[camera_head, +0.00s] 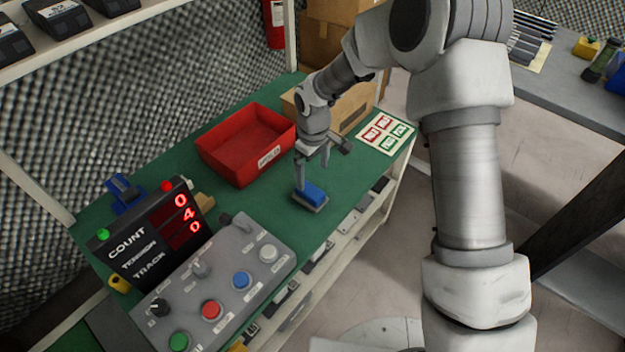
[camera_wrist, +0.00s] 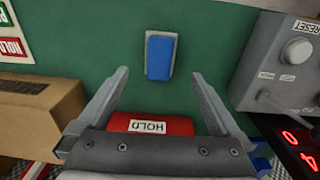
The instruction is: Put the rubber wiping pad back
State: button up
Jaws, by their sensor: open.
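A blue pad with a grey base, which looks like the wiping pad (camera_head: 312,194), lies on the green bench top near its front edge. It also shows in the wrist view (camera_wrist: 160,56), upper middle, with bare green around it. My gripper (camera_head: 310,172) is over the bench by the pad, pointing down. In the wrist view my gripper (camera_wrist: 159,76) is open and empty, and the pad appears beyond the gap between the fingertips. I cannot tell the exact height above the pad. The pad's underside is hidden.
A red bin (camera_head: 213,161) labelled HOLD stands behind the pad. A grey button panel (camera_head: 224,283) and a count display (camera_head: 150,236) stand to the left. A cardboard box (camera_head: 350,108) and a label sheet (camera_head: 386,132) are to the right. Green bench around the pad is clear.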

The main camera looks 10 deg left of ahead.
jog(key=s+d+r+m+t, duration=0.1)
jog(key=s+d+r+m, duration=0.1)
jog(key=d+r, duration=0.45)
jog(key=s+d+r+m+t, duration=0.1)
jog(key=s+d+r, duration=0.15)
jog(key=r, duration=0.65)
jog(key=s+d+r+m+t, duration=0.1)
jog(key=s+d+r+m, duration=0.1)
jog(key=d+r, duration=0.4)
jog(key=s+d+r+m+t, duration=0.1)
jog(key=s+d+r+m, duration=0.2)
jog(key=s, duration=0.5)
jog(key=s+d+r+m+t, duration=0.1)
jog(key=s+d+r+m, duration=0.2)
jog(key=s, duration=0.6)
notch_tip(320, 180, up, 2)
jog(key=shift+d+m, duration=0.4)
jog(key=shift+d, duration=0.45)
jog(key=shift+r, duration=0.1)
notch_tip(320, 180, up, 12)
jog(key=p, duration=1.2)
jog(key=shift+f, duration=0.25)
jog(key=shift+w, duration=0.1)
